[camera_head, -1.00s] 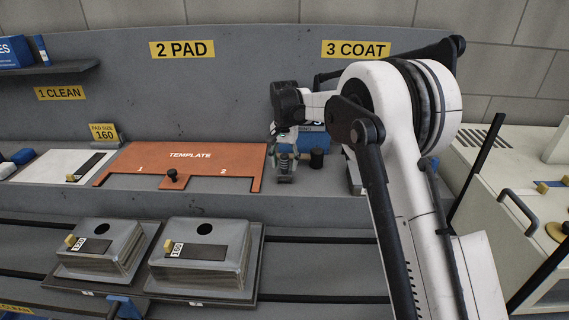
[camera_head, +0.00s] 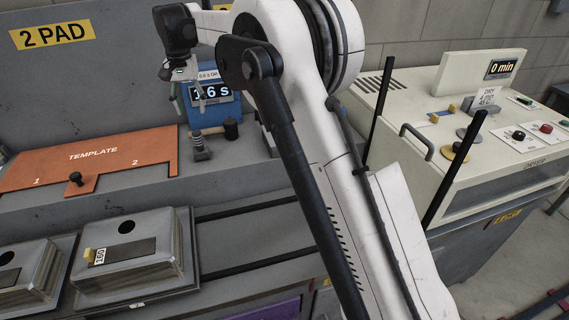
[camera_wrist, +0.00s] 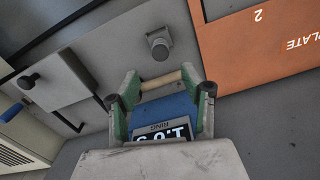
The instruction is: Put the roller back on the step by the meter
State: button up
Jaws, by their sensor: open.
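The roller, as far as I can tell, is the piece with a black cylindrical end (camera_head: 232,128) on the grey step, just in front of the blue meter (camera_head: 212,104). A pale wooden handle (camera_wrist: 161,81) shows between my fingers in the wrist view; it looks like the roller's. The meter's display reads 1.6 s in the head view, and its top shows in the wrist view. My gripper (camera_head: 190,103) is open above the step, in front of the meter. In the wrist view its green fingers (camera_wrist: 163,98) stand apart. Finger contact with the handle cannot be told.
A grey ribbed post (camera_head: 200,149) stands on the step near the roller. The orange template (camera_head: 95,160) lies to the left. Grey boxed blocks (camera_head: 133,262) sit on the lower level. A cream dryer (camera_head: 480,125) stands at right, beyond my arm.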

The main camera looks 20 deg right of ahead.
jog(key=s+d+r+t, duration=0.1)
jog(key=s+d+r, duration=0.2)
jog(key=s+d, duration=0.3)
jog(key=s+d+r+n+t, duration=0.1)
jog(key=s+d+r, duration=0.3)
jog(key=s, duration=0.3)
jog(key=s+d+r+t, duration=0.1)
jog(key=s+d+r, duration=0.2)
jog(key=s+d, duration=0.3)
jog(key=s+d+f+t, duration=0.1)
jog(key=s+d+f, duration=0.1)
jog(key=s, duration=0.6)
jog(key=s+d+f+n+t, duration=0.1)
jog(key=s+d+f, duration=0.1)
jog(key=s+f, duration=0.3)
jog(key=s+d+f+t, duration=0.2)
jog(key=s+d+f, duration=0.1)
jog(key=s, duration=0.9)
jog(key=shift+f+n, duration=0.3)
jog(key=shift+f, duration=0.15)
jog(key=shift+s+d+f, duration=0.1)
notch_tip(320, 180, down, 4)
jog(key=b, duration=0.4)
jog(key=shift+f, duration=0.2)
